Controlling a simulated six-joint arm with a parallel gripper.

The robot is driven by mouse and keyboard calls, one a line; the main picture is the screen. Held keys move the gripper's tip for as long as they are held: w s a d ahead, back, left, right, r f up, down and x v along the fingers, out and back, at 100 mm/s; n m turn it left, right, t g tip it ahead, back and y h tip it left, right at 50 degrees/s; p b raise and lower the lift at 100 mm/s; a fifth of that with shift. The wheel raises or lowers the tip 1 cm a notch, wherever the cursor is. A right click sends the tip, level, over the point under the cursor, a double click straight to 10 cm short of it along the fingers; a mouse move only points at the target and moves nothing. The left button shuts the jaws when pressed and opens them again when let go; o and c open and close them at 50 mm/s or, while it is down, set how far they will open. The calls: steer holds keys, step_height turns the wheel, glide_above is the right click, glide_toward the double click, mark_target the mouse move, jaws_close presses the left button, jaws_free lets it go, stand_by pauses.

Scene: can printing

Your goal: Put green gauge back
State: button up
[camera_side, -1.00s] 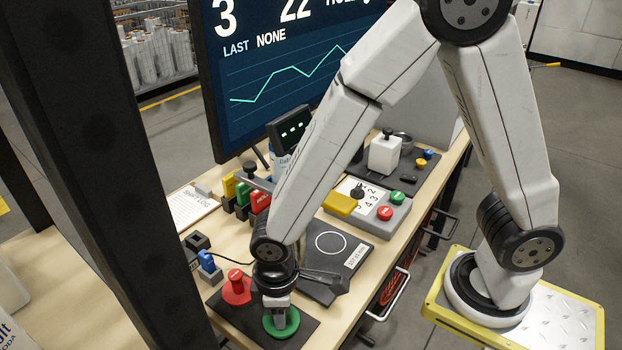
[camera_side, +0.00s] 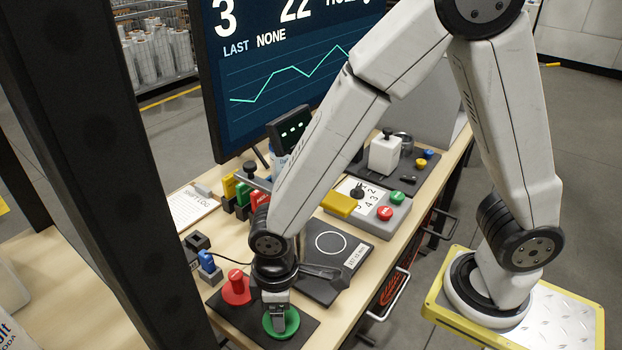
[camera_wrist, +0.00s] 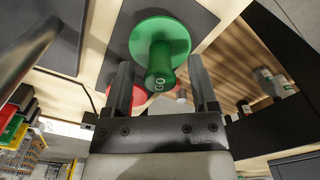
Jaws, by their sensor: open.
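The green gauge (camera_side: 290,322), a round disc with a knob marked "GO", is on a dark mat (camera_side: 312,328) at the front of the bench. My gripper (camera_side: 277,322) is down over it, with a finger hiding part of it. In the wrist view the green gauge (camera_wrist: 160,50) has its knob between the two spread fingers of my gripper (camera_wrist: 161,82), with gaps visible on both sides. A red gauge (camera_side: 237,290) stands on the same mat to the left.
A dark plate with a ring (camera_side: 330,245) lies just behind the mat. A button box (camera_side: 385,212) is farther back. A rack with yellow, green and red pieces (camera_side: 243,195) stands left of my arm. A blue-topped item (camera_side: 207,261) is near the red gauge.

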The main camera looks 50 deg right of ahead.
step_height(320, 180, up, 11)
stand_by(0.7)
